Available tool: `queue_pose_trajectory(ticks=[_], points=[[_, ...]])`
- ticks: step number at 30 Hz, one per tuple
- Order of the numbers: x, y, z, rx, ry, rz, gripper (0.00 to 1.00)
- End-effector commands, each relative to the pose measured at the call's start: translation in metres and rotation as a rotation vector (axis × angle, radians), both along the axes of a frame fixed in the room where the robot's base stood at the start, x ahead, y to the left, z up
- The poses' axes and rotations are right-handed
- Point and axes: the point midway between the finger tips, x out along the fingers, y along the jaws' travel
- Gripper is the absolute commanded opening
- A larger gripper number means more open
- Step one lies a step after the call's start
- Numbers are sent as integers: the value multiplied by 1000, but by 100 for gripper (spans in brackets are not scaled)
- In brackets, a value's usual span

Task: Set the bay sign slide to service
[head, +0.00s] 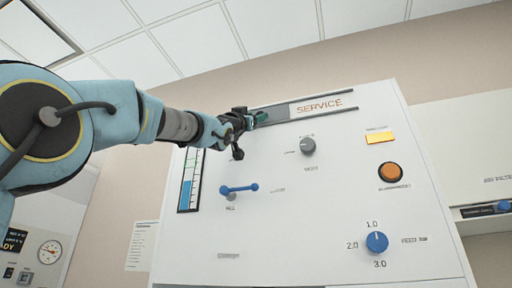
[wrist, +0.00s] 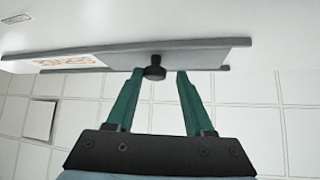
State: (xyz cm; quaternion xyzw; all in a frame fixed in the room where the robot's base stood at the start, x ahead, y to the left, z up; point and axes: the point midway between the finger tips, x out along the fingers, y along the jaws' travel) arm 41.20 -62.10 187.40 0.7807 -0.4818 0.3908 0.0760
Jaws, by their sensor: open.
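The bay sign slide runs in a rail (head: 345,111) along the top of the white panel. The word SERVICE (head: 320,106) shows in orange there, and it shows upside down in the wrist view (wrist: 70,61). A plain grey slide plate (wrist: 195,55) covers the part beside the word. A black knob (wrist: 154,71) stands out from the plate. My gripper (head: 262,117) is at the left part of the rail. In the wrist view its green fingers (wrist: 160,74) are open on either side of the knob, with a wider gap on the right. In the head view the knob is hidden.
Below on the panel are a grey dial (head: 308,147), a blue lever (head: 240,189), an orange button (head: 391,173), a lit yellow lamp (head: 380,138) and a blue feed knob (head: 377,242). A blue level gauge (head: 190,180) is at the left. The space in front looks clear.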

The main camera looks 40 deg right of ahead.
Motion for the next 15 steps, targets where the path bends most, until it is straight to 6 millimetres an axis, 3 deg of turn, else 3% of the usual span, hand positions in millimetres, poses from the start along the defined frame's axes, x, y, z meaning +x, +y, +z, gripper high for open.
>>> queue_pose_trajectory(ticks=[4, 15], points=[[0, 0, 0, 1, 0, 0, 66], [-4, 6, -8, 0, -3, -1, 66]])
